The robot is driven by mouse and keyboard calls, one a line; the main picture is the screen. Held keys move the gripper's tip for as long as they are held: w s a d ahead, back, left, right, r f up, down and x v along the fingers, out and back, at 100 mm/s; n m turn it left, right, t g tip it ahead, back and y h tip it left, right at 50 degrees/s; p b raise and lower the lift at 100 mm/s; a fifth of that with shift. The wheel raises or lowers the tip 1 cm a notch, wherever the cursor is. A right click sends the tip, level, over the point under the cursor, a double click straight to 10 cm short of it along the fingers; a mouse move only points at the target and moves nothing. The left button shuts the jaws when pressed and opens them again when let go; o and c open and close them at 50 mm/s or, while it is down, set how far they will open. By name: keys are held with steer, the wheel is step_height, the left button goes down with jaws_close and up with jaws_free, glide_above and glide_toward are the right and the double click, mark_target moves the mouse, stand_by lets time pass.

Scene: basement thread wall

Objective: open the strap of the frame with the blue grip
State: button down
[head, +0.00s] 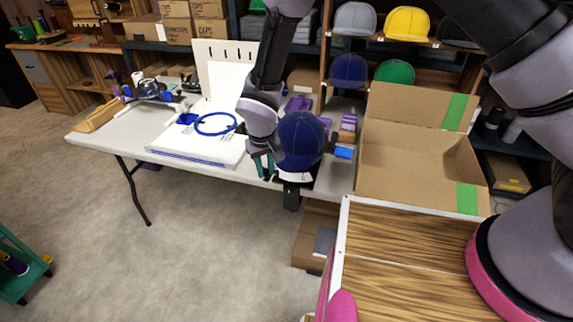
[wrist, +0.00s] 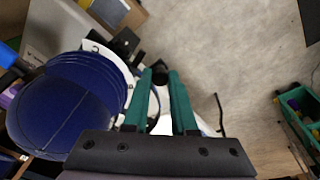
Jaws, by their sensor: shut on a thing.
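A navy cap (head: 300,140) sits on a dark frame with a blue grip (head: 343,152) sticking out to the right, at the front edge of the table. The cap fills the left of the wrist view (wrist: 66,105), with a white band and black frame parts (wrist: 125,45) beside it. My gripper (head: 262,166) is at the left side of the cap. In the wrist view its two green fingers (wrist: 160,80) are shut on a small black knob-like part (wrist: 160,75). I cannot tell whether this part belongs to the strap. The strap itself is not clearly visible.
A blue hoop (head: 215,123) lies on a white board on the table (head: 110,130), left of my gripper. An open cardboard box (head: 415,165) stands at right. Caps fill the shelves behind. A green cart (head: 20,265) stands at the far left. The floor in front is clear.

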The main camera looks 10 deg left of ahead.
steer(key=a+m, duration=0.6)
steer(key=a, duration=0.6)
steer(key=shift+w+m, duration=0.3)
steer(key=shift+w, duration=0.15)
steer(key=shift+a, duration=0.1)
steer(key=c, duration=0.7)
jaws_free()
steer(key=shift+r, duration=0.15)
step_height(320, 180, up, 10)
steer(key=s, duration=0.2)
steer(key=shift+d+r, duration=0.2)
